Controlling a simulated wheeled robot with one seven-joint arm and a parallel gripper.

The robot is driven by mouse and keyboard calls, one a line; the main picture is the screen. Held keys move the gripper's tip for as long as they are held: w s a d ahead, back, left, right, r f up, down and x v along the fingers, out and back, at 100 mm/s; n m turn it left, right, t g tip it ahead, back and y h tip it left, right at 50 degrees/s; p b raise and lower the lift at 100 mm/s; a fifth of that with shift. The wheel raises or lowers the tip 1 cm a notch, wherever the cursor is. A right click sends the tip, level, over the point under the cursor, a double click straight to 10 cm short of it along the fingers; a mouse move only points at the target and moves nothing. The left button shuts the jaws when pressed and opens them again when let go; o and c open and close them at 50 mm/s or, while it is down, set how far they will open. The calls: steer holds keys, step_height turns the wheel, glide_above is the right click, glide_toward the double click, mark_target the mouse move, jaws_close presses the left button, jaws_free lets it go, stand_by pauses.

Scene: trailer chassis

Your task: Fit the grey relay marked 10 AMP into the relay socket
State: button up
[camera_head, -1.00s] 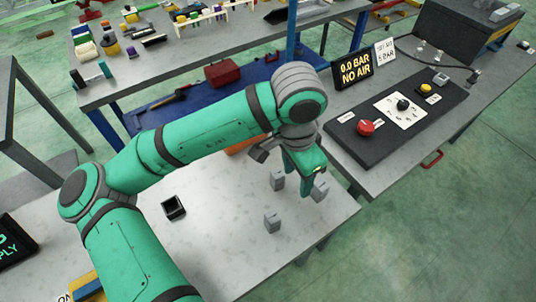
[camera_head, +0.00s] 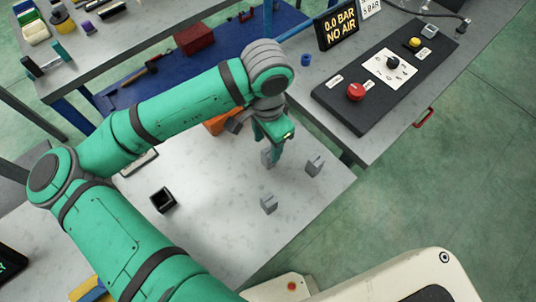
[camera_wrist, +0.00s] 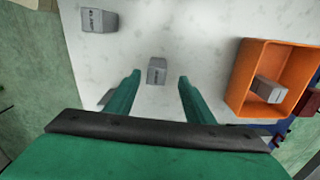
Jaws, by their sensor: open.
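Three grey relays stand on the pale bench in the head view: one at the right (camera_head: 314,165), one nearer the front edge (camera_head: 268,204), and one partly hidden by my gripper (camera_head: 266,157). My gripper (camera_head: 274,156) points down, open and empty, over that third relay. In the wrist view a relay (camera_wrist: 157,70) shows between the open fingers, apart from both. Another relay (camera_wrist: 99,20) is at the upper left, and a third grey piece (camera_wrist: 106,97) is partly hidden by the left finger. The markings are too small to read. A black open square socket (camera_head: 163,200) sits left on the bench.
An orange bin (camera_wrist: 245,78) holding a grey block (camera_wrist: 269,90) stands beside the relays; my arm partly hides it in the head view. A black control panel (camera_head: 385,70) with a red button and a "0.0 BAR NO AIR" sign (camera_head: 340,28) are on the back bench.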

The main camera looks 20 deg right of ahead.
mark_target(269, 151)
steer(key=f, duration=0.4)
steer(key=shift+s+d+f, duration=0.2)
steer(key=shift+s+d, duration=0.05)
steer(key=shift+s, duration=0.05)
steer(key=shift+a, duration=0.1)
steer(key=c, duration=1.1)
steer(key=shift+c, duration=0.2)
steer(key=shift+w+r, duration=0.1)
steer(key=shift+r, duration=0.05)
